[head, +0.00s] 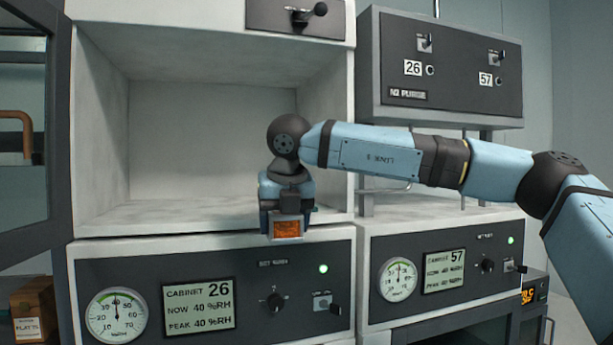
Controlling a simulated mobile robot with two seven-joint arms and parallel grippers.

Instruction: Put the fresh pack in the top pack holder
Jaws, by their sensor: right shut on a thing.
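My right gripper (286,210) comes in from the right and points downward in front of the open cabinet's right side. It is shut on a small grey-framed pack (287,229) with an orange face, which I take for the fresh pack. The pack is just above the front edge of the cabinet floor, over the top of the control panel; I cannot tell whether it touches. I cannot make out a pack holder in this view. My left gripper is not in view.
The open white cabinet (200,140) looks empty inside. Below it is the cabinet 26 panel (150,275) with a gauge, display and knobs. An N2 purge box (440,65) and the cabinet 57 panel (455,240) are on the right. A brown box (35,305) is at lower left.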

